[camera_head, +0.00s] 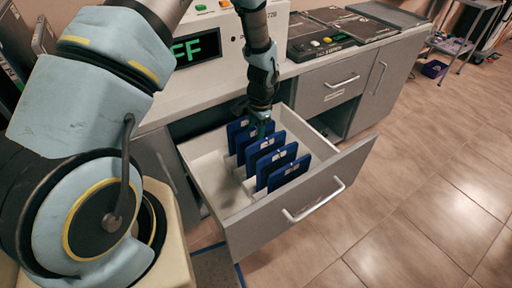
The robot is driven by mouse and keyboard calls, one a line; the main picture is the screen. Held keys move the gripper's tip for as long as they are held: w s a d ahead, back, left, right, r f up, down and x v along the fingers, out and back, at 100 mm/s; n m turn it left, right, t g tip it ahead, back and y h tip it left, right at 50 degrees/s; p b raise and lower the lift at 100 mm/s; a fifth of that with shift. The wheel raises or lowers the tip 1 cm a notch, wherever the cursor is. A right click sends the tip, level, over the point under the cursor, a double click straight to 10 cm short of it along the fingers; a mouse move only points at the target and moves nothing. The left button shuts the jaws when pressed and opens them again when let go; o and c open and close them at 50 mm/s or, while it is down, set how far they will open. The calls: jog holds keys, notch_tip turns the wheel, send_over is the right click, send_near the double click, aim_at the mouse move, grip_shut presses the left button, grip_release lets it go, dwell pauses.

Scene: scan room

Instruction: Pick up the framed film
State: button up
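Several blue framed films stand upright in a row inside the open drawer (221,199). The nearest framed film (289,173) and the one behind it (275,163) show most clearly. My gripper (262,130) points down into the drawer from above, at the middle and rear films (263,147). Its fingertips are small and dark and overlap the films in the picture. I cannot tell whether they are open or shut, or whether they touch a film.
The drawer front with its handle (314,201) juts out over the tiled floor. A machine with a lit display (197,48) stands on the counter above. A control box (321,43) sits to its right. A cart (462,40) stands at the far right. The floor at the right is clear.

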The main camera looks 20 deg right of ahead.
grip_shut()
dwell(1.2)
